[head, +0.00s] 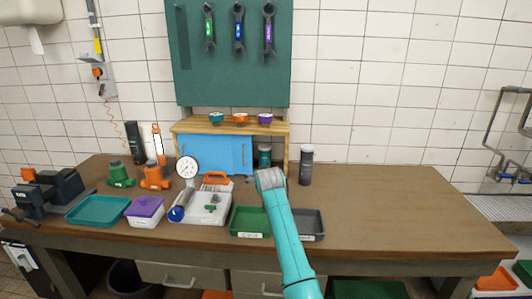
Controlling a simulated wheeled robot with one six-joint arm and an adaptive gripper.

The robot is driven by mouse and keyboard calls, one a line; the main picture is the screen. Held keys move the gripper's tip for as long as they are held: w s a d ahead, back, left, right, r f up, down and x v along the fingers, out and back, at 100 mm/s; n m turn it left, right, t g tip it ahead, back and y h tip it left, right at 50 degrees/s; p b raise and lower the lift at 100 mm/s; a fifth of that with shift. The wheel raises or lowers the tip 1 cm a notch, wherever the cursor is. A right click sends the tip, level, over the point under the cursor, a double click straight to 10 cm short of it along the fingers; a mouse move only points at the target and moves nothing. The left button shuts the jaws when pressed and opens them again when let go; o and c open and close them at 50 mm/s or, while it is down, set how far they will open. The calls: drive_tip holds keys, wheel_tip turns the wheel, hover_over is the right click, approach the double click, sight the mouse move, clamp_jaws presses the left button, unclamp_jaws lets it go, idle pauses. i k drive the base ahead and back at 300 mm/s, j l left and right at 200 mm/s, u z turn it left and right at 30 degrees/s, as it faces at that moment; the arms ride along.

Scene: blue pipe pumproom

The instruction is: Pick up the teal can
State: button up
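The teal can (264,157) stands upright in the open right-hand bay of the wooden cabinet with blue sliding doors, at the back of the bench. It is small in the head view, with a dark top, and its lower part is close behind the end of my arm. My teal arm rises from the bottom of the picture to a grey joint in front of the cabinet. My gripper does not show; it is hidden or out of the picture, so I cannot see how near it is to the can.
A dark canister (306,165) stands right of the cabinet (284,126). The green tray (250,221) and grey tray (309,224) flank my arm. The bench's right side (410,205) is clear.

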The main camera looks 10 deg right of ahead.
sight(264, 150)
drive_tip(key=i+l, duration=0.15)
drive_tip(key=i, duration=0.2)
drive_tip(key=i+l, duration=0.15)
drive_tip(key=i, duration=0.2)
drive_tip(key=i+l, duration=0.15)
drive_tip(key=i, duration=0.25)
